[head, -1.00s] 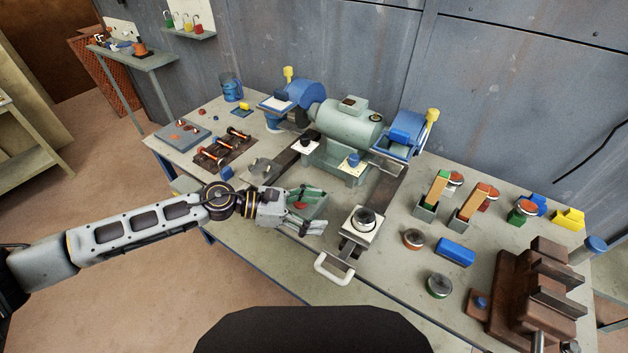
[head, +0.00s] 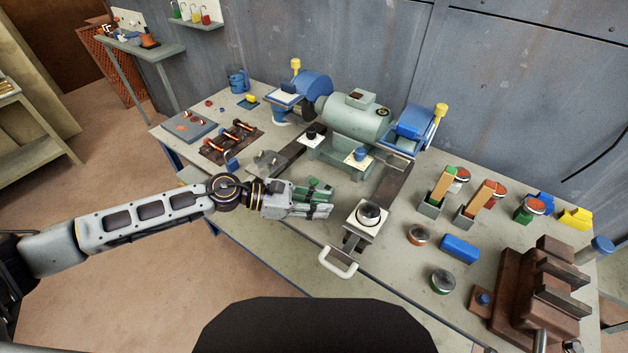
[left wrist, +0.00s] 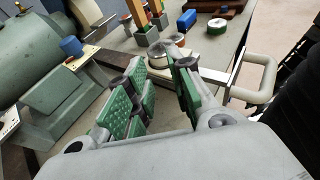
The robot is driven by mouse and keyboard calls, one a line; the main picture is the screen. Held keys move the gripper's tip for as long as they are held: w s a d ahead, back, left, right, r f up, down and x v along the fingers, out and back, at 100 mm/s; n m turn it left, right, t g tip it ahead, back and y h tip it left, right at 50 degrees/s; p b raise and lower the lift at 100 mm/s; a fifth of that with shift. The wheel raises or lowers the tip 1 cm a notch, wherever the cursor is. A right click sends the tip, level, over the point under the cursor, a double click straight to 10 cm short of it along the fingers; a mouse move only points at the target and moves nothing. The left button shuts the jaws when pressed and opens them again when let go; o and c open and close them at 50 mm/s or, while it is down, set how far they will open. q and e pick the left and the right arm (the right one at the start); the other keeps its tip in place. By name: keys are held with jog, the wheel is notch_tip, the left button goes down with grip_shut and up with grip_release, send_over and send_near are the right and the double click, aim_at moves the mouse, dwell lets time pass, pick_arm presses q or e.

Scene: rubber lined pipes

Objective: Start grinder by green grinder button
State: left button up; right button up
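The grinder (head: 355,122) is a grey-green motor on the workbench with blue wheel guards at both ends. Part of its body also shows at the left of the left wrist view (left wrist: 50,95). My left gripper (head: 326,203) is over the bench in front of the grinder, pointing right. Its green-padded fingers show apart in the left wrist view (left wrist: 165,88), with nothing held between them. I cannot make out the green grinder button; green finger pads and the gripper cover the spot where a small box with a red part showed earlier. My right gripper is out of view.
A round knob on a white plate (head: 368,214) stands right of the gripper, with a white handle (head: 338,262) below it. A brown vise (head: 540,290) is at the right. A rack with orange-tipped parts (head: 232,142) is at the left.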

pick_arm(q)
grip_shut()
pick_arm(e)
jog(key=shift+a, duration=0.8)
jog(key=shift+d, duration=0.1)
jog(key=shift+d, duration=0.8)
